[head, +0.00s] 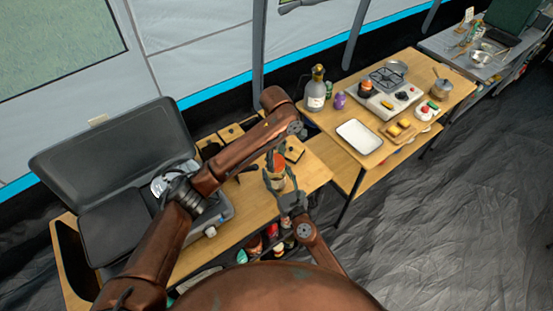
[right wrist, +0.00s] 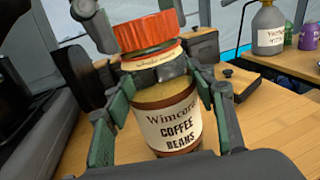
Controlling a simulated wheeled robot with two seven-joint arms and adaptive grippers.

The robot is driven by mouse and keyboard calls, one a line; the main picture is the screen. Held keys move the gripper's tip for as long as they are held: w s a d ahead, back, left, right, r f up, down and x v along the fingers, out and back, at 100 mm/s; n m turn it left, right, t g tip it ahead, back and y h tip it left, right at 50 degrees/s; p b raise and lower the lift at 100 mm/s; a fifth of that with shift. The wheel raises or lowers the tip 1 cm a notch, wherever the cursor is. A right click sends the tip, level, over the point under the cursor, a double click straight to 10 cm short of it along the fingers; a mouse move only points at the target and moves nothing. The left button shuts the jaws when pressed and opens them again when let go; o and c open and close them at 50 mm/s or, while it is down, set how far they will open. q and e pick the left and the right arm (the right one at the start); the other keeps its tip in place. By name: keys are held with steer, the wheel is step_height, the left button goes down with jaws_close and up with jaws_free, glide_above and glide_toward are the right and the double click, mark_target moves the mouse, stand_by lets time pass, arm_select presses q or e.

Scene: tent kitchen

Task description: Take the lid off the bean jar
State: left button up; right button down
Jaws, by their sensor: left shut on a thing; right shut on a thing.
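I cannot tell whether the lid is fully free of the rim. My right gripper (right wrist: 165,82) is shut around the jar's upper body. My left gripper (head: 276,158) comes from above and is shut on the lid; dark finger parts show either side of it. In the head view the grippers partly hide the jar (head: 277,171).
Dark boxes stand behind the jar. A second table to the right holds a white tray (head: 359,136), a stove (head: 390,95) and a grey bottle (head: 315,93).

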mark_target(276, 161)
arm_select(q)
steer(key=shift+a+r, duration=0.1)
steer(key=shift+r, duration=0.1)
stand_by(0.4)
steer(key=shift+r, duration=0.9)
steer(key=shift+r, duration=0.1)
steer(key=shift+r, duration=1.9)
arm_select(e)
steer(key=c, duration=0.8)
jaws_free()
